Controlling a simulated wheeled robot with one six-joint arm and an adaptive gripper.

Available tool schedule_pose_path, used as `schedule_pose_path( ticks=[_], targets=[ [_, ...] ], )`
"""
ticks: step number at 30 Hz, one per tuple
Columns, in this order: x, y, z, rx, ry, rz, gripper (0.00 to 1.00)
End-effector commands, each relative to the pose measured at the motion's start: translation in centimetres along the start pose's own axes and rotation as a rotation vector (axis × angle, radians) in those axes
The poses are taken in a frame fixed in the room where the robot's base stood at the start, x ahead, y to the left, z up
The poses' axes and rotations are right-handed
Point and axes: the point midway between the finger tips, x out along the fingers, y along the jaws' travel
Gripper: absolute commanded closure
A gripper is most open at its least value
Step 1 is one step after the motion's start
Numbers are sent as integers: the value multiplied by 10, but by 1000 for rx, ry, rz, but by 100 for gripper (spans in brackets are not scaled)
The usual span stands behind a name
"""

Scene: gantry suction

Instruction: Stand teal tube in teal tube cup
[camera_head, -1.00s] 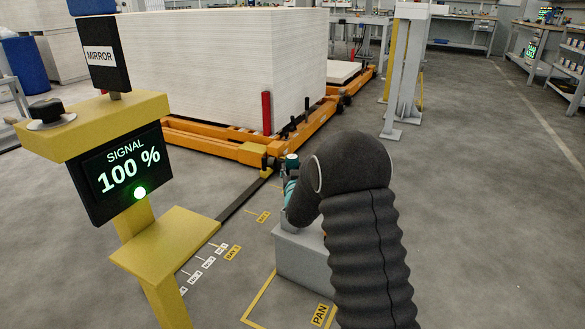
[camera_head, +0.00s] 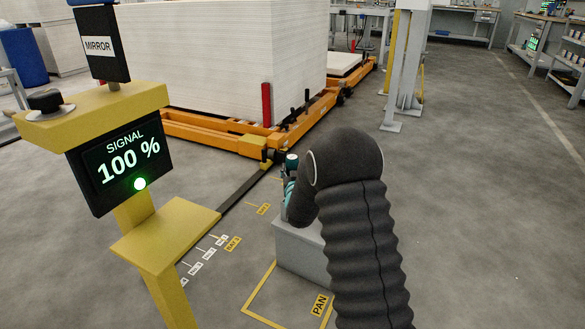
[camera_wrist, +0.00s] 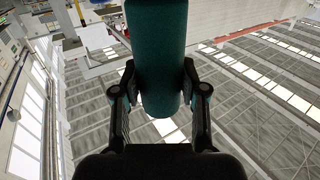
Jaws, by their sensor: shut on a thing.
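In the wrist view the teal tube (camera_wrist: 160,60) stands lengthwise between the two black fingers of my gripper (camera_wrist: 159,88), which is shut on it. The tube's near end is rounded, and its far end runs out of the top of the picture. In the head view my dark arm hides most of the gripper. A small dark teal piece with a pale ring (camera_head: 291,162) shows just left of the arm, with brighter teal below it; I cannot tell which part is tube. I cannot make out the teal tube cup in either view.
A grey block (camera_head: 300,250) stands on the floor behind my arm. A yellow stand with a signal screen (camera_head: 128,165) is at the left. An orange frame (camera_head: 215,136) with a large white stack (camera_head: 235,65) stands behind. The floor at right is clear.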

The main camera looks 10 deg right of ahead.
Motion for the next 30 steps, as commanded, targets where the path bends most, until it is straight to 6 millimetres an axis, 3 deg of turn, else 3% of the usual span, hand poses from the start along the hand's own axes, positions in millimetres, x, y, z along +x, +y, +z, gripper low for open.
schedule_pose_path(
  ticks=[30],
  targets=[
    [1,0,33,0,2,0,99]
  ],
)
